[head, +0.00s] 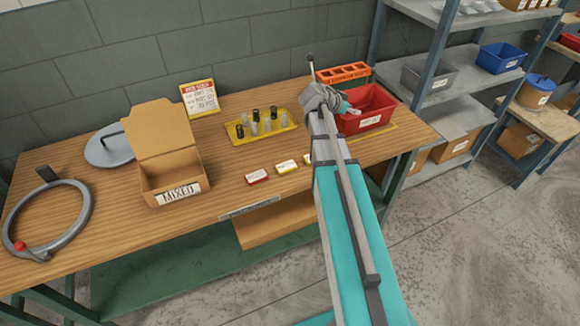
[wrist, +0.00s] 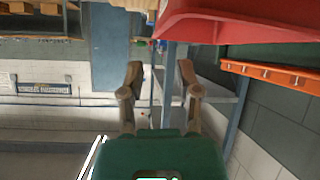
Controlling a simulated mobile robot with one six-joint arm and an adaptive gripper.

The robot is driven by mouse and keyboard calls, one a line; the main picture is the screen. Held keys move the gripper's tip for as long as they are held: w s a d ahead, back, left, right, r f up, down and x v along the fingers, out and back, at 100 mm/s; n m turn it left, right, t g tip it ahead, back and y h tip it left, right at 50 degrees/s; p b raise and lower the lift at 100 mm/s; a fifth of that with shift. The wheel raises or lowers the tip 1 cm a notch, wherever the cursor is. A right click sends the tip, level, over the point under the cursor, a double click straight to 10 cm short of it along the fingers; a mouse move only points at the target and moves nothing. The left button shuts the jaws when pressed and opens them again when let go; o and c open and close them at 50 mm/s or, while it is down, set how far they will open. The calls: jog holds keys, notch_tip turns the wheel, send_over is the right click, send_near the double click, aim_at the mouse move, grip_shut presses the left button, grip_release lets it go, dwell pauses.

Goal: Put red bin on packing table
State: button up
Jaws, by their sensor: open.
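The red bin (head: 378,101) with a white label stands upright at the right end of the wooden table (head: 225,165). In the wrist view the bin (wrist: 240,22) fills the top right, above and to the right of my fingers. My gripper (head: 354,110) is at the bin's left side in the head view and overlaps it in the picture. The wrist view shows my gripper (wrist: 161,72) open, with nothing between its fingers. I cannot tell whether a finger touches the bin. Which table is the packing table is not readable here.
An orange rack (head: 342,73) stands behind the bin; a yellow tray (head: 263,136) with small parts is to its left. A cardboard box marked MIXED (head: 170,180) and a grey ring (head: 80,225) lie further left. Shelves with a blue bin (head: 500,58) stand at right. Floor at lower right is clear.

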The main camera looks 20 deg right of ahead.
jog(key=s+a+f+n+y, duration=0.2)
jog(key=a, duration=0.3)
jog(key=s+a+f+n+y, duration=0.2)
jog(key=s+a+n, duration=0.1)
jog(key=a, duration=0.3)
jog(key=s+a+f+n+y, duration=0.2)
jog(key=a, duration=0.4)
jog(key=shift+s+f, duration=0.15)
jog(key=shift+f, duration=0.25)
jog(key=s+a+n+y, duration=0.1)
jog(key=s+a+n, duration=0.1)
jog(key=a, duration=0.2)
jog(key=s+a+f+n+g+y, duration=0.1)
jog(key=s+a+n+y, duration=0.1)
jog(key=a, duration=0.3)
jog(key=s+a+f+n+y, duration=0.1)
jog(key=s+a+n+y, duration=0.1)
jog(key=a, duration=0.3)
jog(key=shift+s+a+n+g, duration=0.2)
jog(key=shift+s+n+g, duration=0.2)
jog(key=shift+s+n, duration=0.4)
